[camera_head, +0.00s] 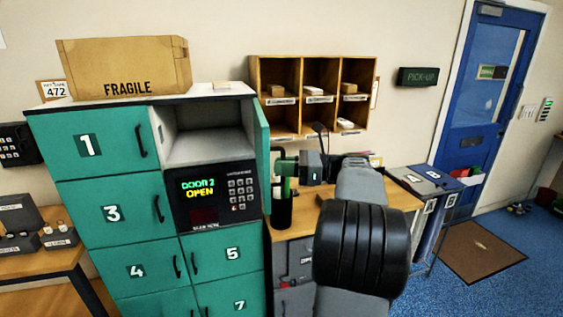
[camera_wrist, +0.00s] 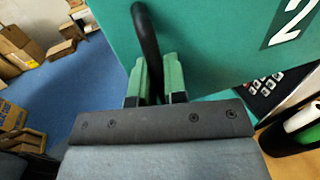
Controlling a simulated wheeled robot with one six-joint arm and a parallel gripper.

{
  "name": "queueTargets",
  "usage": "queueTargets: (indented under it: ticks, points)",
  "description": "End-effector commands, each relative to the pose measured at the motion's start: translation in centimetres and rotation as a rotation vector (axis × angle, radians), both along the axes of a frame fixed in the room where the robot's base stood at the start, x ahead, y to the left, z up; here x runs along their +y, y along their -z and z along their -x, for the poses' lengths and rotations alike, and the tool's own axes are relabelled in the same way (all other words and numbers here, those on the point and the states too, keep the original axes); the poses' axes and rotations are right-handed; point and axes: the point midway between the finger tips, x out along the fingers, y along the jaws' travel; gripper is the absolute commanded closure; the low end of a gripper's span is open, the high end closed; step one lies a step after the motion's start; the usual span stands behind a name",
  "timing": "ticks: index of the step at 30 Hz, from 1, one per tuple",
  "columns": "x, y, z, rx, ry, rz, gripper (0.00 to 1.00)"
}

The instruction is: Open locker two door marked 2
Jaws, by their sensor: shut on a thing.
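The locker two door (camera_head: 263,130) stands swung out to the right, seen nearly edge-on in the head view. Its open compartment (camera_head: 210,135) shows a pale, bare interior. In the wrist view the teal door panel (camera_wrist: 215,40) with a white 2 fills the upper right. My gripper (camera_head: 282,165) is at the outer face of the door. In the wrist view its green fingers (camera_wrist: 158,83) are shut on the curved black door handle (camera_wrist: 147,35). The handle's lower part is hidden between the fingers.
A keypad panel (camera_head: 215,195) under the compartment reads DOOR 2 OPEN. A FRAGILE carton (camera_head: 125,70) sits on the locker top. A wooden desk (camera_head: 295,222) stands close right of the lockers, below my arm.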

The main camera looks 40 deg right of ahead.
Motion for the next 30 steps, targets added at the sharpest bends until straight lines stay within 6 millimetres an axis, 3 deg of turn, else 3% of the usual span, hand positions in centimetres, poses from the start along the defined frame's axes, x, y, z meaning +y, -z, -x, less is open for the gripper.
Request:
queueTargets:
  ticks: [14,15,17,25,30]
  points:
    - [-0.2,-0.2,0.0,-0.003,-0.013,-0.005,1.00]
    - [-0.2,-0.2,0.0,-0.003,-0.013,-0.003,0.84]
    - [-0.2,-0.2,0.0,-0.003,-0.013,-0.003,0.79]
    - [-0.3,-0.2,0.0,-0.001,-0.013,-0.002,0.79]
    - [-1.6,-0.5,0.4,0.000,-0.018,-0.003,0.79]
